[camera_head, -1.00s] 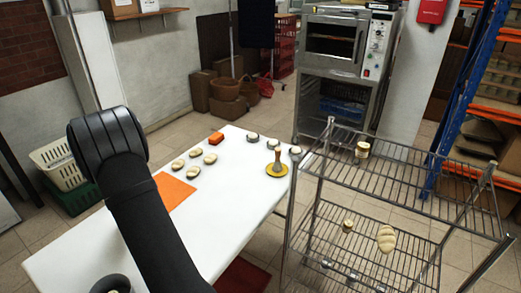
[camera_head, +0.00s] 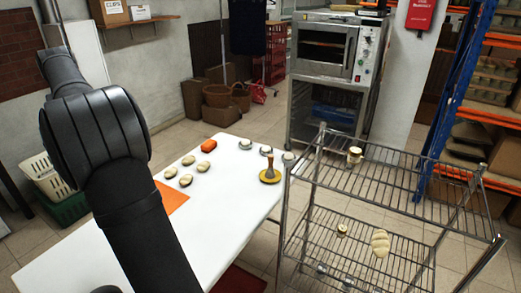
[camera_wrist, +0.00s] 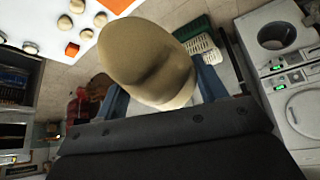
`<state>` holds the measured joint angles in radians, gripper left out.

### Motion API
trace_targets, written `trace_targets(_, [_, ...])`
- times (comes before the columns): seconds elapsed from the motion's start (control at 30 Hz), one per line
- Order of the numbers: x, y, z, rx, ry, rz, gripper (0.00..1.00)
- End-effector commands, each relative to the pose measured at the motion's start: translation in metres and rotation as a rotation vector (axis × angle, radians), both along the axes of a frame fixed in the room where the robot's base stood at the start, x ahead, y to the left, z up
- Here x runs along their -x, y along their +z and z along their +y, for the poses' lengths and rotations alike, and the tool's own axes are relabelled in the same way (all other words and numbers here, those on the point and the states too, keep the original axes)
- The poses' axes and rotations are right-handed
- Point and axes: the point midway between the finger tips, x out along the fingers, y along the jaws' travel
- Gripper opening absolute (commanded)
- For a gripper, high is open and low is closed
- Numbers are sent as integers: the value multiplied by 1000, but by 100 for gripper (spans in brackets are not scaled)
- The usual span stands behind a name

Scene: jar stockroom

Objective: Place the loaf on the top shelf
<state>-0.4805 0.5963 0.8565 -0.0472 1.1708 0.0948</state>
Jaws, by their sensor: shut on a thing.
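In the wrist view my gripper (camera_wrist: 162,88) is shut on a smooth, rounded beige loaf (camera_wrist: 135,50). The loaf sits between the two bluish fingers and sticks out past them. In the head view my gripper and the held loaf are out of sight; only my black arm shows at the left. The top shelf (camera_head: 408,185) of the wire rack is at the right in the head view. A small jar (camera_head: 354,155) stands near its back left, and the rest of it looks clear.
A lower wire shelf (camera_head: 335,262) holds a pale ridged loaf (camera_head: 380,242) and small items. The white table (camera_head: 225,180) bears several dough pieces, an orange block (camera_head: 208,146) and a stamp-like tool (camera_head: 270,174). An oven (camera_head: 325,45) stands behind the rack. Rack posts rise above the top shelf.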

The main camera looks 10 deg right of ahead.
Motion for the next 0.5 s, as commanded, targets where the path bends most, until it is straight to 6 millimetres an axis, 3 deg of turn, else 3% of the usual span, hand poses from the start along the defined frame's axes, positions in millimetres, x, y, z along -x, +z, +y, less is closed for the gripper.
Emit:
trace_targets(0.03, [0, 10, 0, -2, 0, -4, 36])
trace_targets(0.27, [-21, 7, -46, 1, -57, 0, 36])
trace_targets(0.37, [-31, 7, -73, 1, -91, 1, 36])
trace_targets(0.5, [-48, 7, -126, 1, -152, 2, 36])
